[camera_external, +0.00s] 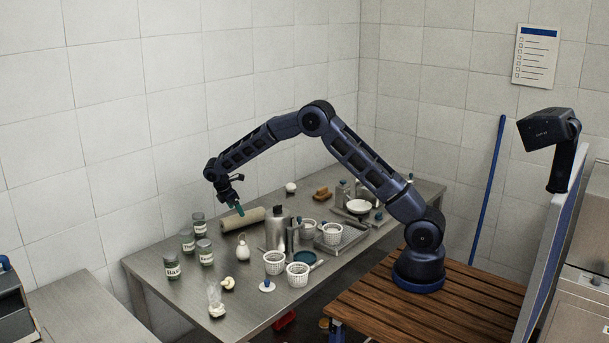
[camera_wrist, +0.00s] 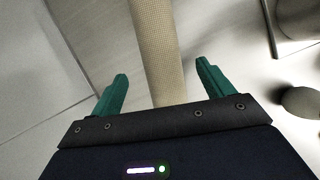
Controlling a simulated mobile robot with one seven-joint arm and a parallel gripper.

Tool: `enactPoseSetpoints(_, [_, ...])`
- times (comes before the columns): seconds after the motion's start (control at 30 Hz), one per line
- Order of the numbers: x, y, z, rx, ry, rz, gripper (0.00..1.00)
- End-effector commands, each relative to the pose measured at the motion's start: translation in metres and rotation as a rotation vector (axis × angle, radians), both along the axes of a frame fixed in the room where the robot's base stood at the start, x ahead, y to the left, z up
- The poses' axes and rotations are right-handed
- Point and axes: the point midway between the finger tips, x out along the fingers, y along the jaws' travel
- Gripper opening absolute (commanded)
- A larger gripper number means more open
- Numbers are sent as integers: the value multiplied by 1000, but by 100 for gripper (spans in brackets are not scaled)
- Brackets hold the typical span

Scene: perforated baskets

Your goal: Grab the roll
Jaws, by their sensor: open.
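The roll (camera_external: 242,219) is a beige cylinder lying on the metal table, near the wall. It also shows in the wrist view (camera_wrist: 158,45), running away from me between my two fingers, with a textured surface. My gripper (camera_external: 239,208) is just above the roll in the external view. In the wrist view my gripper (camera_wrist: 161,82) has its two green fingers spread, one on each side of the roll. No contact with the roll shows, and the exact height above it is hard to tell.
Labelled jars (camera_external: 188,241) stand left of the roll. A white pear-shaped item (camera_external: 243,250) and a grey bottle (camera_external: 276,228) stand in front and to the right. Perforated white baskets (camera_external: 274,263) are nearer the front edge. The tiled wall (camera_external: 150,150) is close behind.

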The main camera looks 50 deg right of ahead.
Motion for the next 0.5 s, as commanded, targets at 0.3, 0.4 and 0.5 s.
enactPoseSetpoints(0.3, [-3, -12, -25, 0, -1, -2, 80])
enactPoseSetpoints(0.4, [-4, -18, -32, 0, 0, -2, 80])
enactPoseSetpoints(0.5, [-7, -26, -43, -1, 1, -3, 80])
